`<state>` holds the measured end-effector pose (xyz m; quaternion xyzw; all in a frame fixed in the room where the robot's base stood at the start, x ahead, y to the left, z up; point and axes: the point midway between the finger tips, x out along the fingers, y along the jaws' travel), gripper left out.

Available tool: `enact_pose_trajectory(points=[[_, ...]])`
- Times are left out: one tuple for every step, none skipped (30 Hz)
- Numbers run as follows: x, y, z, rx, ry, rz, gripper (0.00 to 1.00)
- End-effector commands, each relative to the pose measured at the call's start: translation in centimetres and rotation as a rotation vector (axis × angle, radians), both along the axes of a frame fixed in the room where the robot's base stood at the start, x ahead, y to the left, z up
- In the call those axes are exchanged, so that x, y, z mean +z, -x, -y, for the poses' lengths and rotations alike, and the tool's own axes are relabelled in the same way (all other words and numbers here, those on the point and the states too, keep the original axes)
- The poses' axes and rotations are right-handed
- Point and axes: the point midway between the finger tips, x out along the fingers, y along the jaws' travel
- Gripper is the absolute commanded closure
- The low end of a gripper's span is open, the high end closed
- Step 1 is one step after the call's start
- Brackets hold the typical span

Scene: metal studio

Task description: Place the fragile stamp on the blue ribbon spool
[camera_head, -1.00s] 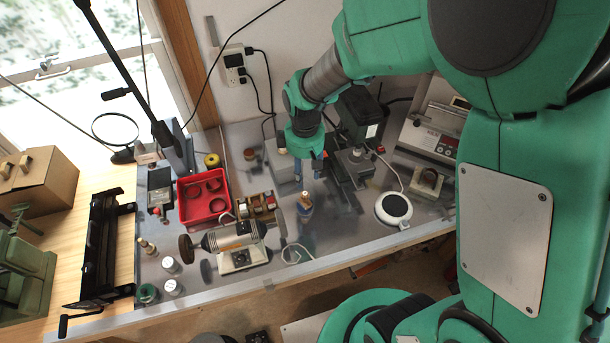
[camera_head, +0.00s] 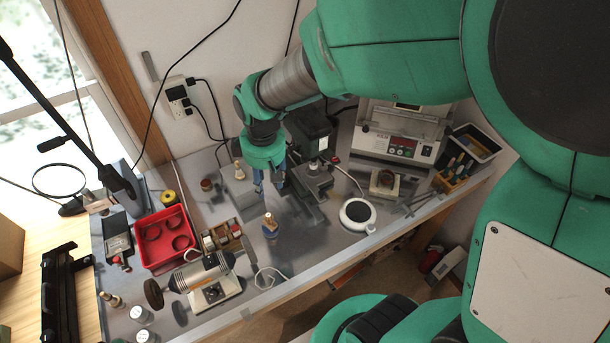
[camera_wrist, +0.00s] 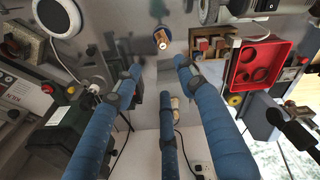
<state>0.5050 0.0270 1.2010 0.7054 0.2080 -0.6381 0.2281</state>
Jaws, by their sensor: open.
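A small wood-coloured piece, seemingly the stamp (camera_head: 268,217), stands upright on a dark blue round thing, seemingly the blue ribbon spool (camera_head: 269,231), in the middle of the metal bench. In the wrist view the wooden piece (camera_wrist: 162,38) is at the top middle, with blue (camera_wrist: 164,48) showing around it. I cannot tell exactly how the two meet. My gripper (camera_head: 269,183) is open and empty, its blue fingers pointing down behind this pair and apart from it. The spread fingers (camera_wrist: 158,72) also show in the wrist view.
A cream-knobbed piece (camera_head: 238,171) stands on a grey block by the gripper. A red tray (camera_head: 144,257) with dark rings and a bench grinder (camera_head: 210,275) are to the left. A dark machine (camera_head: 309,133) and a white round device (camera_head: 357,214) are to the right.

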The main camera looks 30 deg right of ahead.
Motion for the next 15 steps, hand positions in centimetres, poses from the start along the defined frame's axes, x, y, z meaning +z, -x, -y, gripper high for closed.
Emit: enact_pose_trajectory(points=[[2.0, 0.7, 0.2, -0.033, -0.005, 0.028, 0.59], [3.1, 1.2, 0.3, -0.055, -0.009, 0.042, 0.59], [4.4, 1.8, 0.5, -0.086, -0.014, 0.062, 0.59], [5.5, 2.4, 0.6, -0.109, -0.018, 0.077, 0.59], [6.5, 2.9, 0.7, -0.133, -0.023, 0.093, 0.59], [7.7, 3.7, 0.9, -0.164, -0.029, 0.111, 0.59], [8.6, 4.4, 1.0, -0.188, -0.035, 0.125, 0.59], [9.5, 5.0, 1.1, -0.21, -0.041, 0.141, 0.59], [10.6, 5.9, 1.3, -0.242, -0.049, 0.159, 0.59], [11.5, 6.5, 1.4, -0.265, -0.055, 0.175, 0.59], [12.2, 7.2, 1.5, -0.289, -0.061, 0.188, 0.59], [13.2, 8.2, 1.7, -0.319, -0.07, 0.206, 0.59], [13.9, 8.9, 1.8, -0.342, -0.078, 0.222, 0.59], [14.5, 9.6, 1.9, -0.366, -0.085, 0.236, 0.59], [15.4, 10.6, 2.0, -0.395, -0.096, 0.255, 0.59]])
